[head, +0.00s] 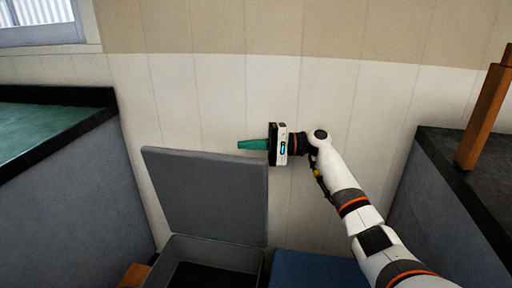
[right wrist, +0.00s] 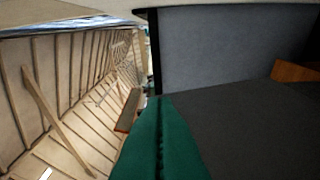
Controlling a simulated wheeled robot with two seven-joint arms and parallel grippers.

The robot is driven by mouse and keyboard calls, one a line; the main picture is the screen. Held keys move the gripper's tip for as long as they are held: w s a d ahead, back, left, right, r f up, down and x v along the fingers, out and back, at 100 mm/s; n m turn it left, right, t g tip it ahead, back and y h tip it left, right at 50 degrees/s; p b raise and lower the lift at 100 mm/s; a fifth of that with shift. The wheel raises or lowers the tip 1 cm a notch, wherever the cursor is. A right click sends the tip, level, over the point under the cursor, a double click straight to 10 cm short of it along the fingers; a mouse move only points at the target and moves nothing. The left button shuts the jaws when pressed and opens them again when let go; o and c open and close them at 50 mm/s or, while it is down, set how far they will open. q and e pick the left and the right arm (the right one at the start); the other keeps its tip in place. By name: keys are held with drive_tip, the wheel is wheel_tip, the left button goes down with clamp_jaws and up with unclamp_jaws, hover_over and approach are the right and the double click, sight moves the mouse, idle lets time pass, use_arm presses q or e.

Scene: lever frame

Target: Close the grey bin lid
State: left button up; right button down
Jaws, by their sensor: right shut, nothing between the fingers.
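The grey bin (head: 213,253) stands low at the bottom of the head view, and its dark inside shows. Its grey lid (head: 207,193) stands up, open, against the white wall behind. My right gripper (head: 240,145) has green fingers pointing left, just above the lid's top right edge in the head view. It is shut and empty; I cannot tell whether it touches the lid. In the right wrist view the green fingers (right wrist: 158,140) are together, beside a large dark grey surface that may be the lid. My left gripper is not in view.
A blue box or lid (head: 315,270) sits right of the bin. A counter with a green top (head: 45,125) stands left, and a dark-topped counter (head: 480,185) with a wooden post (head: 486,115) stands right. Something orange-brown (head: 134,275) is left of the bin.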

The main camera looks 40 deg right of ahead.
drive_tip(key=a, duration=0.7)
drive_tip(key=shift+w+a+r, duration=0.15)
drive_tip(key=shift+a, duration=0.05)
drive_tip(key=shift+a, duration=0.1)
